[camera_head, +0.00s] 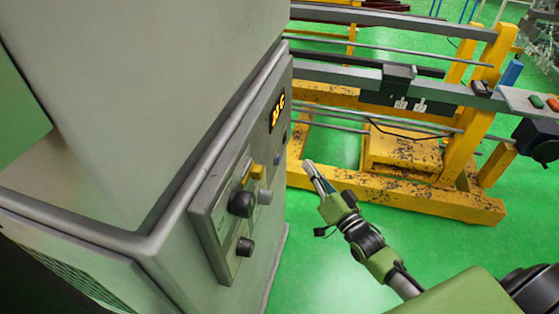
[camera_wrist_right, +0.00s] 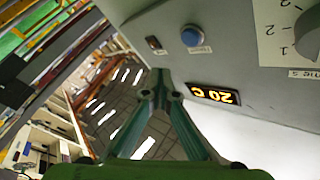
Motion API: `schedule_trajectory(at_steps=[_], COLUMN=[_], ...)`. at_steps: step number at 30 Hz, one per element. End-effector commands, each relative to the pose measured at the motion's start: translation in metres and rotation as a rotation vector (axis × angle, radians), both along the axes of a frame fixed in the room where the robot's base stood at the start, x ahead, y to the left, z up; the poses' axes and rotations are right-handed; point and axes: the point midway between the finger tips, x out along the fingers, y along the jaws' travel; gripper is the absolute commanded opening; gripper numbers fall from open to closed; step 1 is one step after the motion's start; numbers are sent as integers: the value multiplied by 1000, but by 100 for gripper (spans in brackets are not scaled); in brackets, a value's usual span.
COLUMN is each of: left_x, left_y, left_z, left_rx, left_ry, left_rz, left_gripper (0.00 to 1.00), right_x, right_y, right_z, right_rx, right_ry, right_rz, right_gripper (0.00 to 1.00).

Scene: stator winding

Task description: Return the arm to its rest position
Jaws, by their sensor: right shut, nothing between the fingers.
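My right gripper (camera_head: 317,176) is at the end of the green arm that comes in from the lower right in the head view. It is shut and empty, beside the control panel (camera_head: 222,217) of a grey machine. In the right wrist view the fingers (camera_wrist_right: 160,82) meet at their tips, with nothing between them. The panel fills the upper right there, with a blue button (camera_wrist_right: 191,36), a lit orange display (camera_wrist_right: 215,94) and part of a dial (camera_wrist_right: 309,32). I cannot tell whether the fingers touch the panel. My left gripper is not in view.
The grey machine cabinet (camera_head: 150,90) takes up the left of the head view. Its panel carries black knobs (camera_head: 241,203) and a yellow switch (camera_head: 252,177). A yellow metal frame (camera_head: 420,195) with grey rails stands behind my gripper. Green floor (camera_head: 330,270) is clear below the arm.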

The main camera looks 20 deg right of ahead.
Motion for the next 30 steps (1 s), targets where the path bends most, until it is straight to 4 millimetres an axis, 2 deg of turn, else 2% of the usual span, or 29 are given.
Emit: schedule_trajectory(at_steps=[8, 11, 14, 17, 18, 20, 21, 24, 26, 27, 29, 30], left_x=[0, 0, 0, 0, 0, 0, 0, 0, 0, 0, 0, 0], left_y=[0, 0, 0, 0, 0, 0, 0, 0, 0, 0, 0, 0], left_z=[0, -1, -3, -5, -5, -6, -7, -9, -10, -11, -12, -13], left_rx=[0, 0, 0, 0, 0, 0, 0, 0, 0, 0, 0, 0], left_ry=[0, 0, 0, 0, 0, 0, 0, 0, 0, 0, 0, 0], left_rz=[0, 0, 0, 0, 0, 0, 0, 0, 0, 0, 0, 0], left_gripper=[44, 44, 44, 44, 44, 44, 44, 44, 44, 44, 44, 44], right_x=[0, -2, -8, -25, -35, -52, -66, -105, -133, -153, -185, -207], right_y=[0, -2, -4, -6, -6, -6, -6, -2, 2, 5, 10, 13], right_z=[-2, -22, -69, -138, -168, -211, -239, -305, -342, -365, -398, -419], right_rx=[-1, -21, -71, -153, -190, -242, -278, -366, -416, -451, -500, -534], right_ry=[3, 41, 132, 270, 330, 421, 480, 629, 716, 775, 860, 916], right_rz=[-1, -11, -32, -50, -53, -53, -48, -27, -5, 13, 44, 69], right_gripper=[0, 0, 0, 0, 0, 0, 0, 0, 0, 0, 0, 0])
